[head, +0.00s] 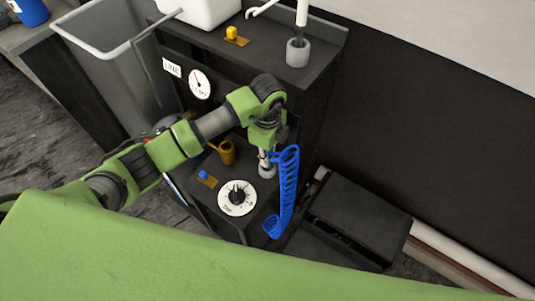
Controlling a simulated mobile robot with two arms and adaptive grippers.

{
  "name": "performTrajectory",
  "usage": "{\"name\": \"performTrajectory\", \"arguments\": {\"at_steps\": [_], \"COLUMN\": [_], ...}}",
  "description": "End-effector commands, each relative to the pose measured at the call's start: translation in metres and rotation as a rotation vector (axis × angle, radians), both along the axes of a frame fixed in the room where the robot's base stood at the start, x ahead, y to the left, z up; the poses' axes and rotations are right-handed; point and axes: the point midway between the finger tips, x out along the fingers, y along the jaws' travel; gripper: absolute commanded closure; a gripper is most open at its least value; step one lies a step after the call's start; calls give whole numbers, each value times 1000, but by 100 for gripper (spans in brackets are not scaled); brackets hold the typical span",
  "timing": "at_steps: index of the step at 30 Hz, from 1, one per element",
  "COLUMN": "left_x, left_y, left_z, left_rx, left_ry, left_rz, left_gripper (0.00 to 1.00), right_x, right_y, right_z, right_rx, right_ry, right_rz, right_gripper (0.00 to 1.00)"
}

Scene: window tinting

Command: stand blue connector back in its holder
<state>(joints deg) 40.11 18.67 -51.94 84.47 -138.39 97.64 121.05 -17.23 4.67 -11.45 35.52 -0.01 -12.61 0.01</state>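A blue coiled hose (288,185) starts beside my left gripper (266,148) and hangs down the right side of the dark cabinet, ending in a loop low down. My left gripper points down above a small grey round holder (267,169) on the lower shelf of the cabinet. The connector itself cannot be made out apart from the hose; the gripper and hose cover that spot. Whether the fingers are closed on it is too small to tell. My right gripper is not in view.
A dial (237,197), a small blue knob (207,178) and a brown cup (227,152) stand on the lower shelf. A gauge (200,84) is on the cabinet face. The top shelf has a grey holder (297,54) with a white wand. A grey bin (110,75) stands left.

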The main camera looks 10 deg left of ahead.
Motion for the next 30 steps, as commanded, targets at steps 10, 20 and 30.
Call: {"name": "performTrajectory", "arguments": {"at_steps": [10,20,30], "left_x": [0,2,1], "left_y": [0,0,0], "left_z": [0,38,105], "left_rx": [1,-1,-1], "left_ry": [1,-5,-2], "left_rz": [0,-1,1], "left_gripper": [68,68,68], "right_x": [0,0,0], "right_y": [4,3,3], "right_z": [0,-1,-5], "right_rx": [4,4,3], "right_ry": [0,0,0], "right_rz": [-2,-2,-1], "right_gripper": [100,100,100]}}
